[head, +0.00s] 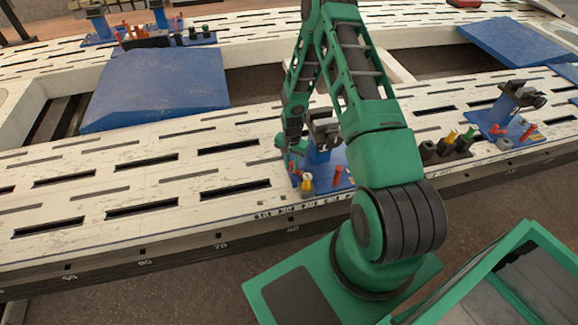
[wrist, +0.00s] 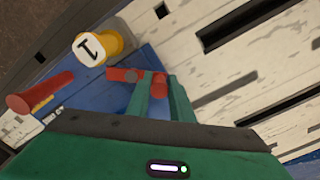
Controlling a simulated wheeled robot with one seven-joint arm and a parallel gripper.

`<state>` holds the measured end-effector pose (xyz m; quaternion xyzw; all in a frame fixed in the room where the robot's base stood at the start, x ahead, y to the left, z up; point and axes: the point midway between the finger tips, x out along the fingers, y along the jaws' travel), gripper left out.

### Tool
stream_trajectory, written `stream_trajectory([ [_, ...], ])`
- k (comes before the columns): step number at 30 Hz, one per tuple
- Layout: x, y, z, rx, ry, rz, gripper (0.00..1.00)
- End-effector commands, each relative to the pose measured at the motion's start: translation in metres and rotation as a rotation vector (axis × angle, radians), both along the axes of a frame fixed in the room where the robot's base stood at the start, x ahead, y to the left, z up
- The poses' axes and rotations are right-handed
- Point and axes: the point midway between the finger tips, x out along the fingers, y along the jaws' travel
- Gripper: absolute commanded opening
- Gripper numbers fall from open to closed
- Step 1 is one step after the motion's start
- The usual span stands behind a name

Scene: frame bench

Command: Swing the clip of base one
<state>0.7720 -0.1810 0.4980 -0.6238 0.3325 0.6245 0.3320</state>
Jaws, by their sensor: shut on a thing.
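Base one is a blue base (head: 322,174) on the white slotted bench, below my arm. Its yellow post (wrist: 98,47) bears a mark that looks like a 1; the post also shows in the head view (head: 307,183). The clip (wrist: 137,75) is a red bar lying across the blue plate, with a red upright end. My gripper (wrist: 163,88) is shut on the clip near that end. A separate red peg (wrist: 40,93) stands to the left in the wrist view. My arm hides part of the base in the head view.
A second blue base (head: 505,128) with a dark clamp stands to the right, beside a dark block (head: 446,149) of coloured pegs. Blue pads (head: 157,86) lie across the frame openings.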

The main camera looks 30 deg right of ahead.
Motion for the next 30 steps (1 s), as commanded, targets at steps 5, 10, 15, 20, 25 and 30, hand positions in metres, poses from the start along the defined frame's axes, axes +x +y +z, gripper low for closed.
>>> stream_trajectory([
  [5, 0.006, 0.005, 0.002, 0.007, -0.012, 0.005, 0.00],
  [10, 0.005, 0.005, 0.002, 0.006, -0.011, 0.005, 0.37],
  [15, 0.003, 0.003, 0.001, 0.004, -0.006, 0.003, 0.39],
  [20, 0.002, 0.001, 0.002, 0.002, -0.003, 0.001, 0.39],
  [25, 0.002, 0.001, 0.015, 0.001, -0.003, 0.001, 0.39],
  [30, 0.003, 0.001, 0.044, 0.001, -0.004, 0.001, 0.39],
])
